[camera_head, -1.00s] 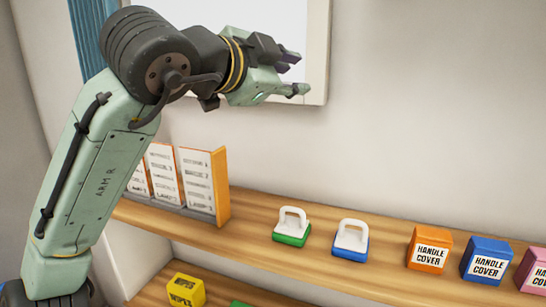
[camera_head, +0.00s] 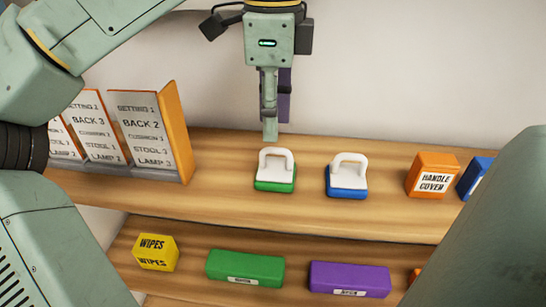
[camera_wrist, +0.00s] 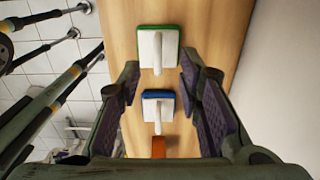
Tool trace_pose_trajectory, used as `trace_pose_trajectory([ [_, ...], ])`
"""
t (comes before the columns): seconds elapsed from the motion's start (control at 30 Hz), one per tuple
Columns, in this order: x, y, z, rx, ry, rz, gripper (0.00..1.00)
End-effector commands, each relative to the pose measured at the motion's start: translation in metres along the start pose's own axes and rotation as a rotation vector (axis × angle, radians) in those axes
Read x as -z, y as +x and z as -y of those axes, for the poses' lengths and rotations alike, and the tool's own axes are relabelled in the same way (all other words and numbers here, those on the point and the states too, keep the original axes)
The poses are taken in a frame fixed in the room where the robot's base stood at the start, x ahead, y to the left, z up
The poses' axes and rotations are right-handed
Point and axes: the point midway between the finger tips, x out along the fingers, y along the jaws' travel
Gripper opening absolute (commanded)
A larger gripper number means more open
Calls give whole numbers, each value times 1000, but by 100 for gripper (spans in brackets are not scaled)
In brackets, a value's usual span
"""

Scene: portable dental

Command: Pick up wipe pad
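Two pads with white tops and looped handles stand on the upper wooden shelf, one with a green base (camera_head: 275,185) and one with a blue base (camera_head: 347,192). No label on either is readable. My gripper (camera_head: 270,134) points down just above and behind the green pad, apart from it. In the wrist view its fingers are spread wide and empty. The green pad (camera_wrist: 158,50) is ahead, beyond the fingertips, and the blue pad (camera_wrist: 158,106) appears between the fingers.
A yellow wipes box (camera_head: 156,253), a green box (camera_head: 245,268) and a purple box (camera_head: 349,279) sit on the lower shelf. An orange handle-cover box (camera_head: 432,176) and a blue box (camera_head: 474,178) stand right of the pads. A card rack (camera_head: 175,130) stands left.

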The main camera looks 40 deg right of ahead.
Motion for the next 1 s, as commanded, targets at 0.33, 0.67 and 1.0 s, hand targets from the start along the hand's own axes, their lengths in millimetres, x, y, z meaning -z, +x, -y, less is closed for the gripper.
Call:
trace_pose_trajectory([
  [0.33,6,36,-3,-1,4,-4,32],
  [0.67,7,62,-3,3,0,-1,32],
  [1.0,6,62,-3,3,-1,-1,19],
])
